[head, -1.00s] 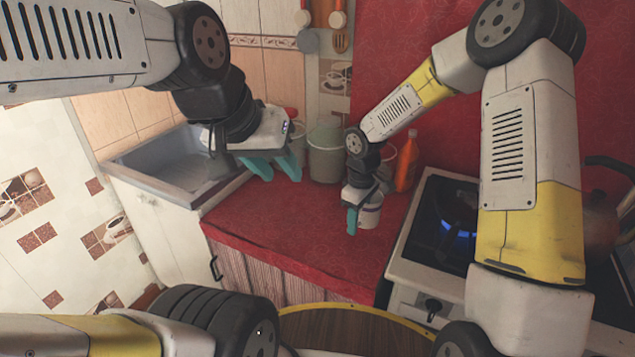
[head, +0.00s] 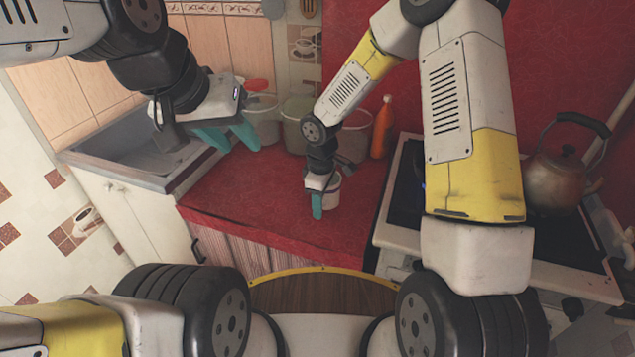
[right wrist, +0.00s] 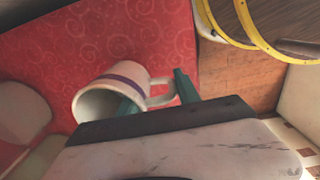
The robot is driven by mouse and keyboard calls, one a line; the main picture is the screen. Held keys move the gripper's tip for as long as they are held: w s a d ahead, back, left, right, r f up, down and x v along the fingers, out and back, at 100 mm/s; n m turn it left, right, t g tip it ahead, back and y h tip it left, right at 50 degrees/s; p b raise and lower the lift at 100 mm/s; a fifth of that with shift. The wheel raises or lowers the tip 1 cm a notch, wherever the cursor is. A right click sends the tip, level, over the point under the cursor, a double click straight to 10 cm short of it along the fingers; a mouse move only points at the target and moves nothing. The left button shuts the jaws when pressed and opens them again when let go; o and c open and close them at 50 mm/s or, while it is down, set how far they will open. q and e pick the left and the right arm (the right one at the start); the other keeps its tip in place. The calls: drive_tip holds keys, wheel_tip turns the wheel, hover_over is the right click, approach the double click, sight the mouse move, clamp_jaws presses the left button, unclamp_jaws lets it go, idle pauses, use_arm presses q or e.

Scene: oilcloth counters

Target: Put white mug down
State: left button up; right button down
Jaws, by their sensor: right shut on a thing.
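The white mug (head: 333,189) with a purple band is over the red counter (head: 270,205), near its front edge in the head view. I cannot tell whether its base touches the counter. My right gripper (head: 318,204) is shut on it. In the right wrist view the mug (right wrist: 122,80) appears on its side, its opening towards the lower left. My left gripper (head: 228,136) is open and empty, above the counter near the sink.
The sink (head: 120,150) is at the left. Several containers (head: 297,125) and an orange bottle (head: 382,128) stand at the back of the counter. The stove (head: 540,232) with a kettle (head: 560,180) is at the right. Red counter left of the mug is clear.

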drive_tip(key=w, duration=0.2)
drive_tip(key=w+a, duration=0.1)
drive_tip(key=w, duration=0.1)
drive_tip(key=shift+f, duration=1.95)
drive_tip(key=c, duration=0.9)
unclamp_jaws()
drive_tip(key=shift+f, duration=0.1)
drive_tip(key=shift+o, duration=0.2)
